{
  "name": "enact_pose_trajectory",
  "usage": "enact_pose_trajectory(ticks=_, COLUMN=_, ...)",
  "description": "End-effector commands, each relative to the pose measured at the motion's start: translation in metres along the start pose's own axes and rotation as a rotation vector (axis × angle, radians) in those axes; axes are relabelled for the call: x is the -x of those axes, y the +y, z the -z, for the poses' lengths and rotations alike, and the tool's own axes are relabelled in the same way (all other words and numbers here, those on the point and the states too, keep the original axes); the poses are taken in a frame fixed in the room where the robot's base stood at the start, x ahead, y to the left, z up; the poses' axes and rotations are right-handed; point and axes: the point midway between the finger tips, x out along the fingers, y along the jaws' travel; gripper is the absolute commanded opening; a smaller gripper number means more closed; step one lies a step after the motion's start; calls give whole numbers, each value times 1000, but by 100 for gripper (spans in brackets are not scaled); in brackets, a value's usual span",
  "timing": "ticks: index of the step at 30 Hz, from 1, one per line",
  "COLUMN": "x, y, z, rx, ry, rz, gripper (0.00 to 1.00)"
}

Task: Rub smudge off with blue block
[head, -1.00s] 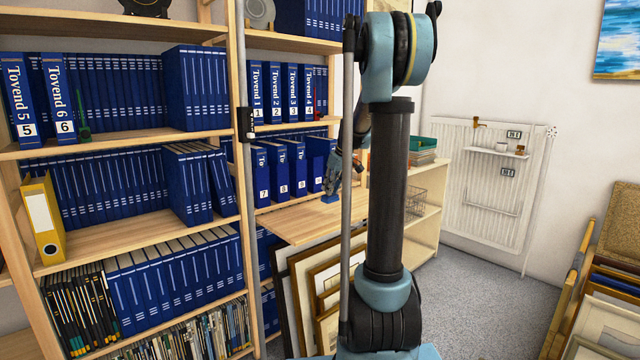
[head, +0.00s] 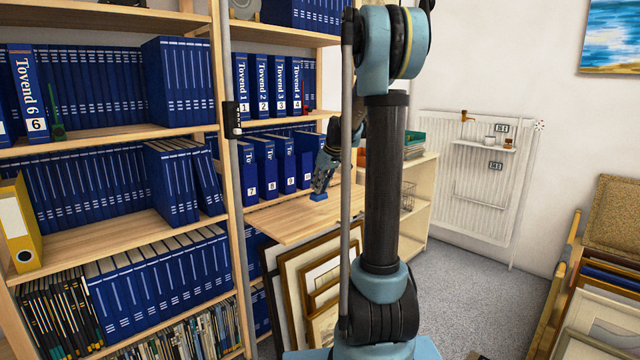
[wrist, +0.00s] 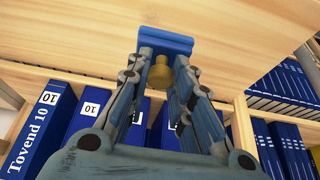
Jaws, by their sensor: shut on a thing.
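My gripper (wrist: 161,70) is shut on the yellowish knob (wrist: 160,74) of a blue block (wrist: 168,40), which sits beyond the fingertips. In the wrist view the block's flat blue part lies against or very near a pale wooden surface (wrist: 245,40). In the head view my gripper (head: 324,172) points down, with the blue block (head: 318,196) at the wooden desk board (head: 285,222) by the shelves. I see no smudge in either view; the block or my arm may cover it.
Blue numbered binders (head: 265,168) stand just behind the board. Framed prints (head: 300,275) lean below it. A radiator (head: 480,180) and a painting (head: 610,38) are on the right wall. More frames (head: 600,310) stand at the lower right. Grey carpet (head: 465,280) is clear between.

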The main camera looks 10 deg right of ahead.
Motion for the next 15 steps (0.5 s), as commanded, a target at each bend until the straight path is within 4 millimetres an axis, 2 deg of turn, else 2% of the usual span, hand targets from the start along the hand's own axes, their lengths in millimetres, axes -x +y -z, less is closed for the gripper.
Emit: enact_pose_trajectory(ticks=15, x=-43, y=4, z=-22, rx=-5, ry=0, rz=-2, gripper=2)
